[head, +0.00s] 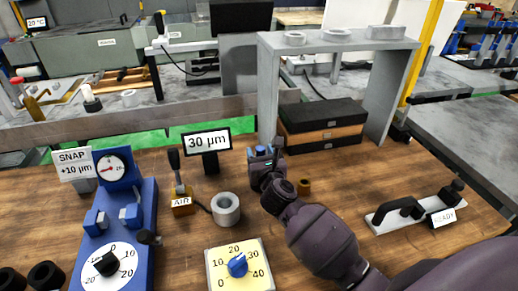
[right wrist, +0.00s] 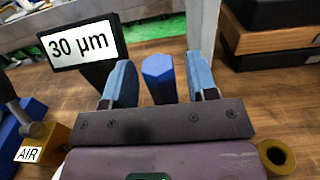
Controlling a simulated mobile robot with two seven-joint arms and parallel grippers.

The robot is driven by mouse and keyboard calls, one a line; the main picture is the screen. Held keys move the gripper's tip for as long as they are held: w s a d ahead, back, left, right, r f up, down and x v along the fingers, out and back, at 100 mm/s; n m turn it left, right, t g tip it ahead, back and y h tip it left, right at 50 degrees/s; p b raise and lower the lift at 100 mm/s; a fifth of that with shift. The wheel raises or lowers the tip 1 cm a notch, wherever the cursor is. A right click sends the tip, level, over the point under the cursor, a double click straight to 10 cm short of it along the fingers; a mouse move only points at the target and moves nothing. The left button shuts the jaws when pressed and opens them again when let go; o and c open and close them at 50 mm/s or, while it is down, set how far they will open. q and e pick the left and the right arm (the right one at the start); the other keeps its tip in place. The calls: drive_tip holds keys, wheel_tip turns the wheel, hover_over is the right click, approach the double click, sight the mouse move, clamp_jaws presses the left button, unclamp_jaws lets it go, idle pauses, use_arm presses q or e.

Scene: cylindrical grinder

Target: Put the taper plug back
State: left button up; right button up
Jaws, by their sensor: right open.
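A blue six-sided upright piece (right wrist: 158,79), which looks like the handle of the taper plug, stands between the fingers of my right gripper (right wrist: 157,85) in the right wrist view. Gaps show on both sides of it, so the open fingers are not closed on it. In the head view the right gripper (head: 265,158) is over the table, right of the 30 µm display, and a bit of blue (head: 260,150) shows between its fingers. The plug's lower end is hidden. A small brass ring (head: 304,187) stands just right of the gripper. My left gripper is not in view.
The 30 µm display (head: 207,142) stands close left of the gripper. A grey ring (head: 226,209), the AIR lever box (head: 182,204), a yellow dial (head: 240,266) and the blue snap gauge (head: 118,225) are further left. Stacked boxes (head: 322,123) under a grey stand (head: 268,90) are behind.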

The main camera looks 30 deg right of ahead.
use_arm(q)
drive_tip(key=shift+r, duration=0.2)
use_arm(e)
drive_tip(key=v, duration=0.9)
drive_tip(key=shift+s, duration=0.35)
drive_tip(key=shift+a, duration=0.1)
